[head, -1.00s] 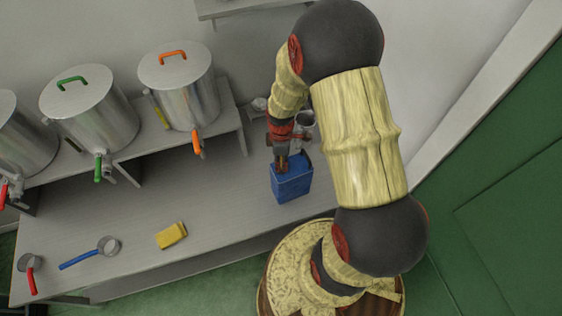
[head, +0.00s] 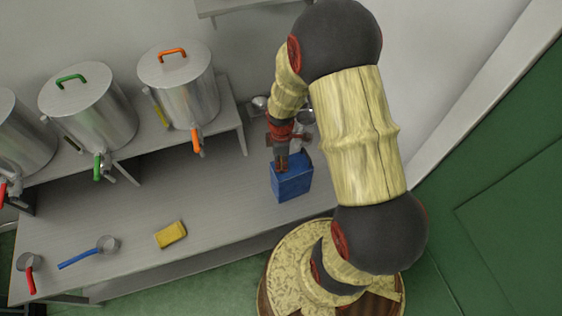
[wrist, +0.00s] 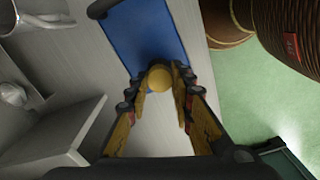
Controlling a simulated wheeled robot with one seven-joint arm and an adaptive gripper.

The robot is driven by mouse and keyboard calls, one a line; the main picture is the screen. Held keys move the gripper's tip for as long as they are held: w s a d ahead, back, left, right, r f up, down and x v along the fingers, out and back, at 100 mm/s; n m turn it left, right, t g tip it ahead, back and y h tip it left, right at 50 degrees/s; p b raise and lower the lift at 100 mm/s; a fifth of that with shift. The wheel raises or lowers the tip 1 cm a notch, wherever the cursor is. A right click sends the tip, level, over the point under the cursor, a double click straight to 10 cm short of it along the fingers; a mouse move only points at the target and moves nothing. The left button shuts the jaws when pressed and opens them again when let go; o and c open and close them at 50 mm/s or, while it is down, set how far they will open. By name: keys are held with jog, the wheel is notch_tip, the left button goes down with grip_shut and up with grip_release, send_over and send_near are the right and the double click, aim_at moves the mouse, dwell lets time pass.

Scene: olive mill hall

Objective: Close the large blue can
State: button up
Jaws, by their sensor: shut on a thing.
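The large blue can (head: 292,184) stands on the bench in the head view, and its blue top (wrist: 146,32) fills the upper middle of the wrist view. My gripper (head: 281,166) points down over the can's left part. In the wrist view, my gripper (wrist: 160,96) is shut on a round yellow-orange cap (wrist: 159,78), with a finger on either side. The cap is at the near end of the can's top. The can's mouth is hidden, so I cannot tell whether the cap is seated on it.
Steel tanks with an orange-handled lid (head: 173,54) and a green-handled lid (head: 71,80) stand on a raised shelf at left. A yellow sponge (head: 171,235), a blue-handled ladle (head: 88,253) and a red-handled ladle (head: 30,272) lie on the bench. A metal vessel stands behind my gripper.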

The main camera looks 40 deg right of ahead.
jog(key=shift+f, duration=0.45)
dwell(0.8)
jog(key=o, duration=1)
jog(key=shift+c, duration=0.9)
